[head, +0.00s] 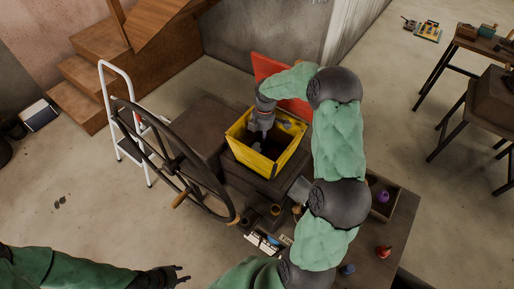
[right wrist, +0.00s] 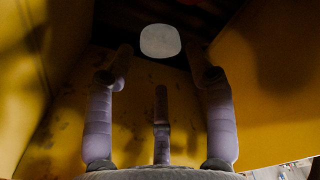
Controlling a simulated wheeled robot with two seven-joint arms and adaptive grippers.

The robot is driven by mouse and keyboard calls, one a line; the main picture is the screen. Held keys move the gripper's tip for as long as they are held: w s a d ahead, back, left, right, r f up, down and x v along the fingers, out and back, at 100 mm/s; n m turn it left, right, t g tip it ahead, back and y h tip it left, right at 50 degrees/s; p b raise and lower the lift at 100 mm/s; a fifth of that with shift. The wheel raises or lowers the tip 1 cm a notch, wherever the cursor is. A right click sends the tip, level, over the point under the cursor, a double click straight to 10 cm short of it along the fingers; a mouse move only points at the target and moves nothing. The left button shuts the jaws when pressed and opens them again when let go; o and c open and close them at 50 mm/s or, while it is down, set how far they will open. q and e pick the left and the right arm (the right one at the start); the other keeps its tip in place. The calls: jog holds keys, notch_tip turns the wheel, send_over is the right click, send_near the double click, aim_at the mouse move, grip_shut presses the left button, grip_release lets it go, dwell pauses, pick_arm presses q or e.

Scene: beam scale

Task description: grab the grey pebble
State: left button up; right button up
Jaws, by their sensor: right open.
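The grey pebble (right wrist: 160,40) is a pale, rounded lump in the right wrist view. It lies just beyond the fingertips of my right gripper (right wrist: 163,62), centred between the two outer fingers, with a gap to them. My right gripper is open and empty, reaching down into the yellow box (head: 239,152). The head view also shows my right gripper (head: 257,139) inside the box, where I cannot clearly make out the pebble. My left gripper (head: 180,273) is at the bottom left, over the floor, its fingers apart and empty.
The box's yellow walls (right wrist: 265,85) stand close around my right gripper. A red panel (head: 266,68) rises behind the box. A large dark wheel (head: 165,157) stands to its left. A purple item (head: 383,196) and a red item (head: 383,252) are on the right.

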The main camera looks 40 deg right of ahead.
aim_at(257, 145)
jog(key=f, duration=0.4)
jog(key=shift+w+a+f, duration=0.1)
jog(key=shift+a+f, duration=0.25)
jog(key=c, duration=1)
jog(key=shift+r, duration=0.1)
